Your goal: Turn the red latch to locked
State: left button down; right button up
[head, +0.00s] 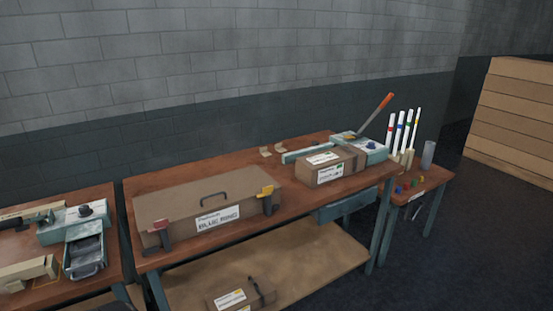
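The red latch (160,224) is on the front left end of a long brown case (195,195) on the middle workbench. It is small here, and I cannot tell its exact angle. A dark fitting (166,241) is just below it. A yellow latch (265,191) is at the right end of the same case. The case has a dark handle (213,198) and a front label (218,218) reading "BLUE RING". Its lid looks shut. Neither of my grippers is in view, and nothing is touching the case.
A smaller labelled box (334,170) and a teal tool with an orange-handled lever (377,113) stand at the workbench's right. Another box (240,294) is on the lower shelf. A teal drawer unit (84,250) is on the left bench. Bare bench (300,200) lies between case and box.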

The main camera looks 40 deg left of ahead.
aim_at(161, 225)
jog(key=u, duration=2.25)
